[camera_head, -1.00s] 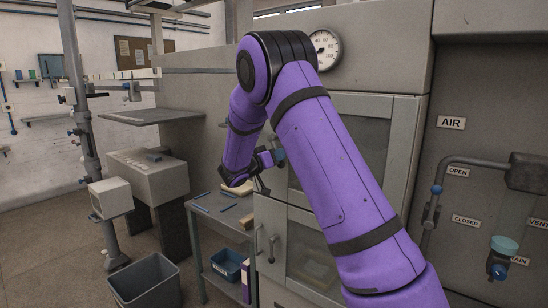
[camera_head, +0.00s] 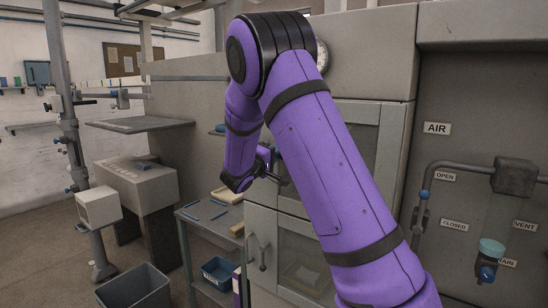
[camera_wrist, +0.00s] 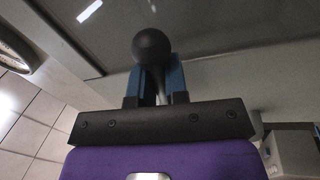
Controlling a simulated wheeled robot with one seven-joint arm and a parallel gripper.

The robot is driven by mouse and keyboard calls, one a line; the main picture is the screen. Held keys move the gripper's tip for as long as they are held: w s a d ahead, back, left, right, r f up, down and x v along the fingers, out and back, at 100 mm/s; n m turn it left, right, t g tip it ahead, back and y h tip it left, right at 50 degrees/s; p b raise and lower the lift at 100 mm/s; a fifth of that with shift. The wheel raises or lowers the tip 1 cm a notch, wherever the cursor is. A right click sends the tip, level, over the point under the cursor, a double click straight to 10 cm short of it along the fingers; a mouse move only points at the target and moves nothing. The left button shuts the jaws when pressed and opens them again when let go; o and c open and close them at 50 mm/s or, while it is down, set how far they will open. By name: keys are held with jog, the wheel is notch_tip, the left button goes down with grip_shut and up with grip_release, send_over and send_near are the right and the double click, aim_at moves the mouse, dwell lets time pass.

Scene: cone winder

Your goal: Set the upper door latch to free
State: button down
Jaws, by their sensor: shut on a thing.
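The upper door (camera_head: 388,145) is a grey framed door with a window, in the head view behind my arm, and it looks shut.
A lower door with a handle (camera_head: 262,256) is below. A grey side table (camera_head: 190,229) stands left of the cabinet, with a blue bin (camera_head: 218,272) on its lower shelf. Pipes with a valve (camera_head: 487,273) are at right. A wastebasket (camera_head: 135,290) stands on the floor.

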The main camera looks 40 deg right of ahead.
jog(key=shift+s+r+n+t, duration=0.1)
jog(key=shift+r+n+t, duration=0.3)
jog(key=shift+n, duration=0.6)
jog(key=shift+r, duration=0.1)
jog(key=c, duration=1.1)
grip_release()
jog(key=shift+c, duration=0.2)
jog(key=shift+a, duration=0.1)
jog(key=v, duration=1)
jog(key=shift+a, duration=0.3)
jog(key=shift+s, duration=0.1)
